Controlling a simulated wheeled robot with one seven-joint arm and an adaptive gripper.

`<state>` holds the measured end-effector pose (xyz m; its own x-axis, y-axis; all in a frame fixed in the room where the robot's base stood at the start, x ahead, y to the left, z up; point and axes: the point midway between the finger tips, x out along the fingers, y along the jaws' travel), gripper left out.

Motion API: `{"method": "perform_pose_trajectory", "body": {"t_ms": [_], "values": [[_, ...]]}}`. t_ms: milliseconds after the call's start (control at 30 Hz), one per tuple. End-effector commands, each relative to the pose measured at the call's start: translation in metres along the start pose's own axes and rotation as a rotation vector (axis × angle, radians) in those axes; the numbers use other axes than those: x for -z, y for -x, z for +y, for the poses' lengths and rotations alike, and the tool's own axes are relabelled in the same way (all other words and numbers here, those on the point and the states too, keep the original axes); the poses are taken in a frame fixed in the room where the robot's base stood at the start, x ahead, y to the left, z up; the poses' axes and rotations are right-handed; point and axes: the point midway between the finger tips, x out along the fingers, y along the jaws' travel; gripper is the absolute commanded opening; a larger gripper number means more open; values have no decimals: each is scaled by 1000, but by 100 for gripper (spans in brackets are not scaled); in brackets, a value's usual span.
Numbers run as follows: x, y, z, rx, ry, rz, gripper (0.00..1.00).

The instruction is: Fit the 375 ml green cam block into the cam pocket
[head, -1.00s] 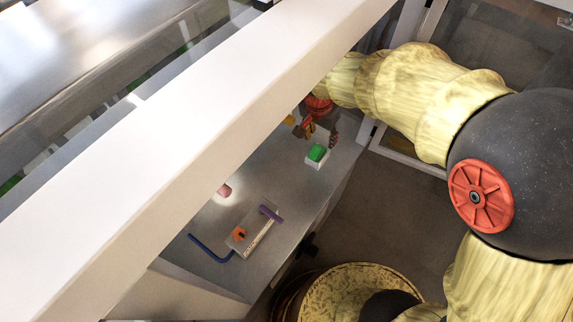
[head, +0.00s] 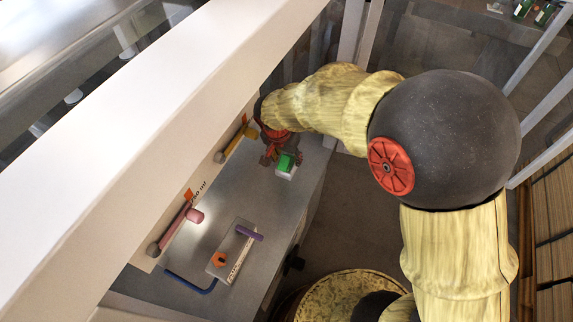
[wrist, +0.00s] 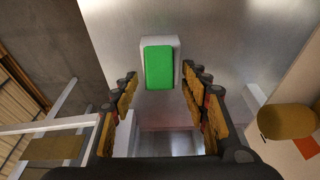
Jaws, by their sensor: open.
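The green block (head: 286,163) sits in a small white open-topped holder (head: 285,175) near the right edge of the steel table. In the wrist view the green block (wrist: 159,67) lies in the white holder (wrist: 173,42), just past my fingertips. My gripper (wrist: 160,78) is open, with one finger on each side of the block's near end and visible gaps between. In the head view my gripper (head: 270,157) is beside the holder, partly hidden by my arm. I cannot tell which feature is the cam pocket.
A grey labelled tray (head: 243,268) with an orange piece (head: 219,259) and a purple bar (head: 249,233) lies nearer on the table. A blue bar (head: 188,283) is beside it. A pink rod (head: 176,230) and a yellow rod (head: 236,140) stick out along the white frame. The table between is clear.

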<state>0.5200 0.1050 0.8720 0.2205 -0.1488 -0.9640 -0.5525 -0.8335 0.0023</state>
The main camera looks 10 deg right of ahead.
Motion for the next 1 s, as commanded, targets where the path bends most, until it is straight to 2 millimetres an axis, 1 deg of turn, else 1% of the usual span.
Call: {"method": "perform_pose_trajectory", "body": {"t_ms": [200, 1000], "values": [[1, 1, 0, 2, -1, 1, 44], [1, 1, 0, 2, -1, 1, 0]]}}
